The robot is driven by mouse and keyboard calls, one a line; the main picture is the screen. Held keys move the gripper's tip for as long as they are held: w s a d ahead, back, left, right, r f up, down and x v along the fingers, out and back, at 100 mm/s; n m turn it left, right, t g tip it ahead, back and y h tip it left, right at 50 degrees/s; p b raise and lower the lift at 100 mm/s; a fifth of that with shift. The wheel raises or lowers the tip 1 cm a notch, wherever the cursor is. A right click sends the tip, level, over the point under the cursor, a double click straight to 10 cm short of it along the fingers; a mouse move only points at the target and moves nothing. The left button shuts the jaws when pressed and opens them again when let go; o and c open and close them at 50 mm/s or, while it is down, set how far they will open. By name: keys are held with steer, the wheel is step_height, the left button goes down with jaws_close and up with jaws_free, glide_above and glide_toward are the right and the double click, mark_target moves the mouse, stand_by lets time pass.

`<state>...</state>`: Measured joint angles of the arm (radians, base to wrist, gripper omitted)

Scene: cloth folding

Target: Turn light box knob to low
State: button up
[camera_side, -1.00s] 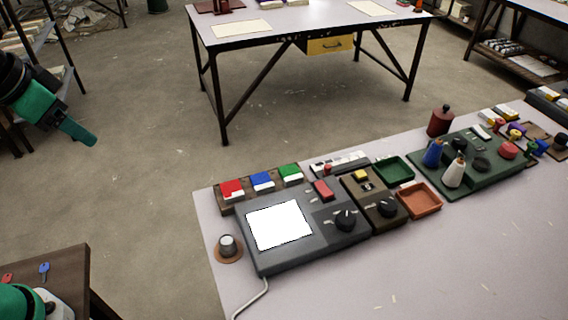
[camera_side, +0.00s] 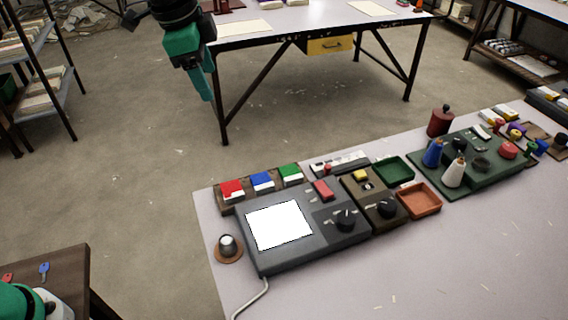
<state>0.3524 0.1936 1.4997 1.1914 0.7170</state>
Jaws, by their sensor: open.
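The light box (camera_side: 262,262) is a dark grey case with a bright white lit panel (camera_side: 279,225), lying on the pale table. Its black knob (camera_side: 346,219) is on the right part of the case, with small light marks around it. A second black knob (camera_side: 387,208) sits on the brown-black unit to its right. My gripper (camera_side: 207,92) hangs in the air at the upper left, pointing down, well away from the light box. Its green fingers overlap from this side; it is open and holds nothing visible.
Red, blue and green blocks (camera_side: 262,181) stand behind the light box. A metal cup-like knob (camera_side: 228,245) is at its left. The table's front right is mostly clear.

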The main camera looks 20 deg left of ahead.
steer(key=w+d+f+m, duration=0.3)
steer(key=w+d+f, duration=0.1)
steer(key=d, duration=0.4)
steer(key=m+g+y, duration=0.1)
steer(key=m+g, duration=0.2)
steer(key=m, duration=0.7)
glide_toward(346, 217)
steer(key=shift+w+a+f, duration=0.1)
steer(key=shift+a+f, duration=0.1)
steer(key=shift+a, duration=0.05)
steer(key=shift+d+f, duration=0.3)
steer(key=shift+f, duration=0.15)
steer(key=shift+f, duration=3.85)
